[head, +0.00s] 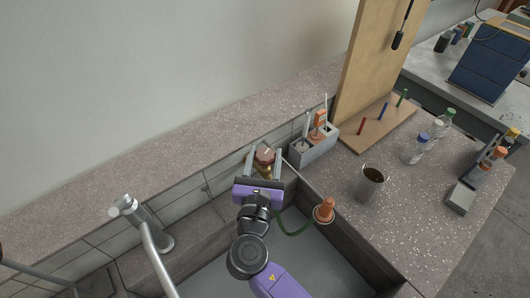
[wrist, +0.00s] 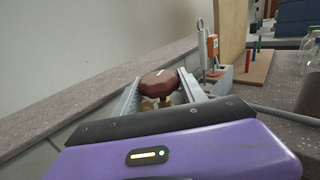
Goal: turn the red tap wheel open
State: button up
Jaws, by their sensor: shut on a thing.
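The red tap wheel (head: 264,155) is dark red with a pale mark on top and sits on a brass tap body at the tiled wall behind the sink. In the wrist view the wheel (wrist: 160,81) shows straight ahead, with brass below it. My gripper (head: 263,160) has one finger on each side of the wheel and is shut on it. In the wrist view the fingers (wrist: 160,88) flank the wheel left and right. The lower part of the tap is partly hidden by my gripper.
A grey holder (head: 315,148) with upright tools stands close right of the wheel. A chrome faucet (head: 142,222) is at left. An orange cone-shaped thing (head: 325,210) with a green hose sits on the sink's right edge. A metal cup (head: 369,184) and bottles stand farther right.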

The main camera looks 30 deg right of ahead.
jog(key=n+t+y+p, duration=0.1)
jog(key=y, duration=0.1)
jog(key=n+t+y+p, duration=0.1)
jog(key=n+y+p, duration=0.1)
jog(key=y, duration=0.1)
jog(key=shift+r+n, duration=0.1)
jog(key=shift+n, duration=0.2)
jog(key=shift+n+t+y+p, duration=0.5)
jog(key=shift+n+y+p, duration=0.6)
jog(key=shift+y, duration=0.9)
jog(key=shift+n, duration=0.3)
jog(key=o, duration=1.3)
jog(key=shift+b, duration=0.4)
